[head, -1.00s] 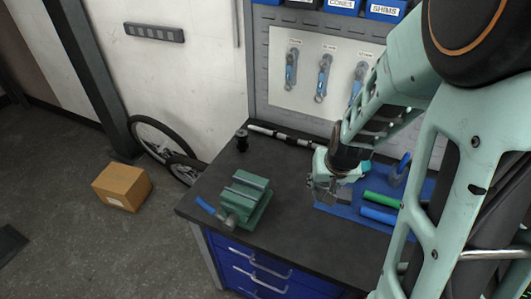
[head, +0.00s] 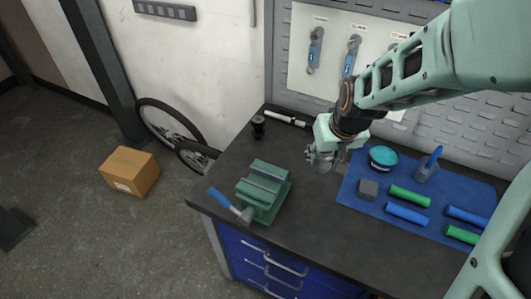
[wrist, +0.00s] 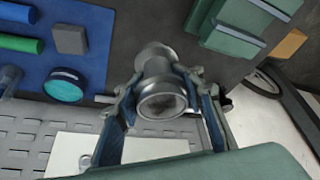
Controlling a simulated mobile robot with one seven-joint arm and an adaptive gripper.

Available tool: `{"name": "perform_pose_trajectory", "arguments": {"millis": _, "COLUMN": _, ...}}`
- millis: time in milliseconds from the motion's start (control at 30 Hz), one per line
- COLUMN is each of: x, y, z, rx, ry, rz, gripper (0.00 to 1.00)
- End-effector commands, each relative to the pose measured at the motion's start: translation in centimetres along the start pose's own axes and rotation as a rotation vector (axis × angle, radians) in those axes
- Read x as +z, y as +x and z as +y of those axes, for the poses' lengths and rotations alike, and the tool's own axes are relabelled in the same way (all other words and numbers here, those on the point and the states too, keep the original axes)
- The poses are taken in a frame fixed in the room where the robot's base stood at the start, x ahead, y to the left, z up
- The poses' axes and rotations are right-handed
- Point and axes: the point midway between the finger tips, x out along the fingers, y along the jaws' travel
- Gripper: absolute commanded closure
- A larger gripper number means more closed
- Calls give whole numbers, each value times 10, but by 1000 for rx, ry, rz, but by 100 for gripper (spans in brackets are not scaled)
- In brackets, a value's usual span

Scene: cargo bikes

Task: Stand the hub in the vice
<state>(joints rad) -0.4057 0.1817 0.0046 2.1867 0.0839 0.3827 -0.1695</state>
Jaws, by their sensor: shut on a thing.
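The hub (wrist: 163,88) is a silver metal cylinder with a flange and a narrower far end. In the wrist view it sits between the two blue-padded fingers of my gripper (wrist: 165,100), which is shut on it. In the head view my gripper (head: 322,158) is above the bench, right of the vice, and the hub there is small and mostly hard to make out. The green vice (head: 264,190) stands near the bench's front left, with nothing seen between its jaws. The vice also shows at the upper right of the wrist view (wrist: 238,25).
A blue mat (head: 350,190) holds green and blue grips, a grey block and a teal-topped tin (head: 383,157). A black part (head: 258,126) stands at the bench's back left. Bare bench lies between vice and mat.

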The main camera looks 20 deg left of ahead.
Motion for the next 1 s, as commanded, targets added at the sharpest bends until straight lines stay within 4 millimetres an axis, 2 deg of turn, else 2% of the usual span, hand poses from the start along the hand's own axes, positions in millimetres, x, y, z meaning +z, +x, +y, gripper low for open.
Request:
{"name": "perform_pose_trajectory", "arguments": {"millis": 33, "x": -7, "y": 3, "z": -24, "rx": -21, "ry": -56, "rz": 6, "gripper": 98}}
{"name": "perform_pose_trajectory", "arguments": {"millis": 200, "x": -20, "y": -3, "z": -91, "rx": -75, "ry": -213, "rz": 7, "gripper": 98}}
{"name": "perform_pose_trajectory", "arguments": {"millis": 300, "x": -23, "y": -8, "z": -120, "rx": -98, "ry": -281, "rz": 7, "gripper": 98}}
{"name": "perform_pose_trajectory", "arguments": {"millis": 400, "x": -24, "y": -12, "z": -139, "rx": -112, "ry": -326, "rz": 7, "gripper": 98}}
{"name": "perform_pose_trajectory", "arguments": {"millis": 500, "x": -24, "y": -14, "z": -149, "rx": -120, "ry": -350, "rz": 7, "gripper": 98}}
{"name": "perform_pose_trajectory", "arguments": {"millis": 667, "x": -23, "y": -13, "z": -152, "rx": -122, "ry": -358, "rz": 7, "gripper": 98}}
{"name": "perform_pose_trajectory", "arguments": {"millis": 1000, "x": -15, "y": 6, "z": -152, "rx": -121, "ry": -355, "rz": 6, "gripper": 98}}
